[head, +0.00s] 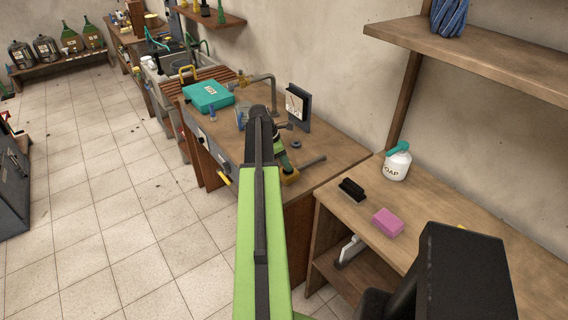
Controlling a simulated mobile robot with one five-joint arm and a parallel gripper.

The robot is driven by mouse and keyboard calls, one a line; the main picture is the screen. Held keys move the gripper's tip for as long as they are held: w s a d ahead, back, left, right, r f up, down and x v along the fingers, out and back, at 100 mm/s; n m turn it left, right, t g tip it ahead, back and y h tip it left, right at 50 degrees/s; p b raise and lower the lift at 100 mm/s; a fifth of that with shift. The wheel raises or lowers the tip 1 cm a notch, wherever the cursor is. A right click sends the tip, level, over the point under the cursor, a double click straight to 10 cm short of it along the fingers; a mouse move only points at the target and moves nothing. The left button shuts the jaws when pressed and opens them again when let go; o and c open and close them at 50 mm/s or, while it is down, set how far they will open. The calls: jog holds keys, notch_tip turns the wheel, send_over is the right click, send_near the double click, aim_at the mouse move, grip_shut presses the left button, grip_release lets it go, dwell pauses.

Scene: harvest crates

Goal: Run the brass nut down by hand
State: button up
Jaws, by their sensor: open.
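My green and black arm reaches up through the middle of the head view and bends down over the wooden workbench (335,150). My gripper (286,168) is small and partly hidden at its far end, low over the bench's front part; it is open, with nothing seen in it. No thread or stud can be made out.
On the bench are a teal case (208,96), a dark stand with a white card (298,105) and a dark ring (296,144). A lower bench at right holds a soap bottle (397,163), a black brush (352,189) and a pink sponge (387,222). Tiled floor (110,210) at left is clear.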

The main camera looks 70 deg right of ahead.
jog(key=shift+a+n, duration=0.1)
jog(key=shift+n, duration=0.5)
jog(key=shift+s+h, duration=0.1)
jog(key=shift+h, duration=0.2)
jog(key=shift+a+n+t+h, duration=0.1)
jog(key=shift+n+t+h, duration=0.45)
jog(key=shift+n, duration=1.15)
jog(key=c, duration=0.8)
jog(key=shift+o, duration=0.2)
jog(key=shift+m+y, duration=0.35)
jog(key=shift+m, duration=0.45)
jog(key=shift+g, duration=0.25)
jog(key=shift+d+m, duration=0.25)
jog(key=shift+m, duration=0.25)
jog(key=shift+a+m, duration=0.1)
jog(key=shift+m, duration=0.3)
jog(key=shift+g, duration=0.3)
